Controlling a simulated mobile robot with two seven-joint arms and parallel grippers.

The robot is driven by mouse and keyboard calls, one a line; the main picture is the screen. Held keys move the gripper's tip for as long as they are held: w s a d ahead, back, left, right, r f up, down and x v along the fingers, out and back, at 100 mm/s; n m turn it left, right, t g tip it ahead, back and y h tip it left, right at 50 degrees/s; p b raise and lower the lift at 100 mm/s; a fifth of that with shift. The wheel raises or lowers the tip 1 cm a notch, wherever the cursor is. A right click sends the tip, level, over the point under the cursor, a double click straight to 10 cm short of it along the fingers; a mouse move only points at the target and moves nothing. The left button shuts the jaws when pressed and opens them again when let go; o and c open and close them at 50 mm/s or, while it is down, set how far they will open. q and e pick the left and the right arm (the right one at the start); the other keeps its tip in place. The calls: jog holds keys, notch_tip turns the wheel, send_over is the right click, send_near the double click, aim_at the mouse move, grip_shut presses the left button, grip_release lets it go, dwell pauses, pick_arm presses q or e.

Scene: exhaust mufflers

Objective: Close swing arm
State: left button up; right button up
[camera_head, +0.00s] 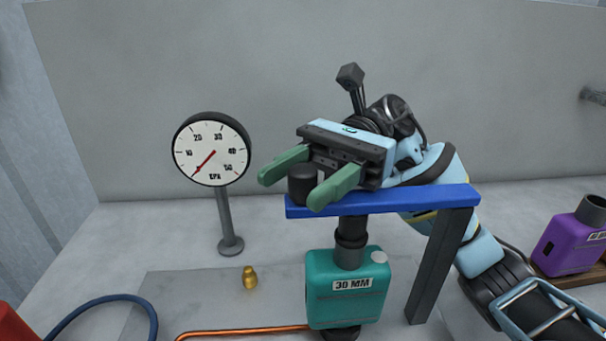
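The swing arm (425,200) is a blue horizontal bar joined to a dark upright post (437,265) at its right. It reaches left over the teal muffler (345,293), which is labelled 30 MM and has a dark pipe on top. A black cylindrical knob (303,183) stands at the bar's left end. My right gripper (290,183) comes in from the right above the bar. Its two green fingers are spread, one on each side of the knob; I cannot tell if they touch it. My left gripper is not in view.
A round pressure gauge (211,149) on a grey stand is at the left. A small brass fitting (250,278), a copper tube (245,332) and a blue hose (105,300) lie in front. A purple muffler (573,240) sits at the right. A grey wall (270,60) closes the back.

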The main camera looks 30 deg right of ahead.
jog(key=shift+w+d, duration=0.1)
jog(key=shift+w, duration=0.05)
jog(key=b+v, duration=0.1)
jog(key=v, duration=0.6)
jog(key=shift+d, duration=0.3)
jog(key=shift+w, duration=0.1)
